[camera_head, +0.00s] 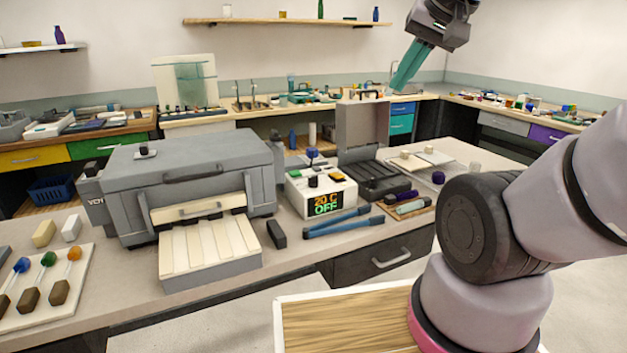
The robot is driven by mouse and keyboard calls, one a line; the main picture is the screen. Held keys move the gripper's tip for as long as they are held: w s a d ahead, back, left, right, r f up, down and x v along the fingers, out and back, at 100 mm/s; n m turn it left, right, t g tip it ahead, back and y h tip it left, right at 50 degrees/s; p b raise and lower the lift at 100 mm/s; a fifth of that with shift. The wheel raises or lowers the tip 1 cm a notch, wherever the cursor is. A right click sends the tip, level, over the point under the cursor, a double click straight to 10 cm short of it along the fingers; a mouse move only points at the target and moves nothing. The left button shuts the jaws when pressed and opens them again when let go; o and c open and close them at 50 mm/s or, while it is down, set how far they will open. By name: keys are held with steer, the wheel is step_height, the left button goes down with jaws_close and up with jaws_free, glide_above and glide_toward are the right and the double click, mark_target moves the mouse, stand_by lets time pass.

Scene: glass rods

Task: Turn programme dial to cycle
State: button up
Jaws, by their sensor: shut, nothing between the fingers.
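A white controller box (330,201) stands on the bench right of the grey kiln-like machine (185,175). Its dark display (325,204) reads "20 C" in orange and "OFF" in green. I cannot tell for certain which knob is the programme dial. My gripper (400,84), with teal fingers, is raised at the upper right, shut and empty, well apart from the controller box and both knobs.
A cream slatted tray (208,247) projects from the machine. Colored rods lie on a board (75,300) at left.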

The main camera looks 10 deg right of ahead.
steer(key=o, duration=0.5)
steer(key=shift+o, duration=0.8)
steer(key=shift+w+n, duration=0.3)
steer(key=shift+w, duration=0.1)
steer(key=n+g+h, duration=0.2)
steer(key=n+g, duration=0.5)
steer(key=n, duration=1.8)
glide_above(313, 180)
step_height(313, 180, down, 23)
steer(key=f, duration=1)
steer(key=shift+w+d+f, duration=0.1)
steer(key=shift+w+f, duration=0.05)
steer(key=shift+w, duration=0.25)
